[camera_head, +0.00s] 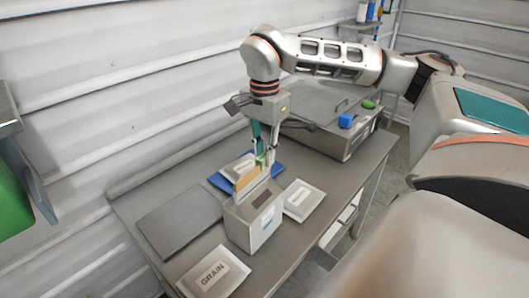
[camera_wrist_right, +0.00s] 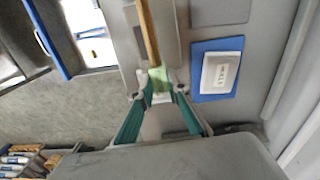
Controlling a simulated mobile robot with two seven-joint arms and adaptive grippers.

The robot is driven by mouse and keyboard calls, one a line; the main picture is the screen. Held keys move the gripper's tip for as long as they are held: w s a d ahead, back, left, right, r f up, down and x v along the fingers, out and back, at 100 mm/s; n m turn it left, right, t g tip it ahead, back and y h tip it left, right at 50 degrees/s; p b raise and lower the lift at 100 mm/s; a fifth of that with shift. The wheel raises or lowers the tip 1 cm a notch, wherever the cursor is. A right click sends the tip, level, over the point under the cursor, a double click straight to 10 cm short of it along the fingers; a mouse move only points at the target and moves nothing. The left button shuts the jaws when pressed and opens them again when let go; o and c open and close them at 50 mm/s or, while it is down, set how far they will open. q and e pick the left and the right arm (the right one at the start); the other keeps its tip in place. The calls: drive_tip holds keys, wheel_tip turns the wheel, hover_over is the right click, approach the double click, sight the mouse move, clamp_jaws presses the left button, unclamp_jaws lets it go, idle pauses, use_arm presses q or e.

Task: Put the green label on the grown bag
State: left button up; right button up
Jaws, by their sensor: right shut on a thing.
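My right gripper (camera_head: 262,158) points down over the table, beside the grey box. In the right wrist view its teal fingers (camera_wrist_right: 160,92) are closed on a small light-green piece (camera_wrist_right: 160,77), which looks like the green label. The green piece also shows in the head view (camera_head: 261,160), close to a tan strip (camera_head: 250,179); I cannot tell whether they touch. White bags lie on the table: one marked GRAIN (camera_head: 213,273) in front, one on a blue mat (camera_head: 220,182), and one at the right (camera_head: 301,201). I cannot tell which is the grown bag. My left gripper is out of view.
The grey box (camera_head: 250,228) with a label on its front stands mid-table, below the gripper. A dark flat plate (camera_head: 178,222) lies to its left. A metal unit (camera_head: 330,130) with a blue piece (camera_head: 345,121) and a green piece (camera_head: 368,104) on top stands at the back right.

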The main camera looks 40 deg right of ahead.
drive_tip(key=o, duration=1.4)
drive_tip(key=shift+r, duration=0.1)
drive_tip(key=shift+r, duration=3.45)
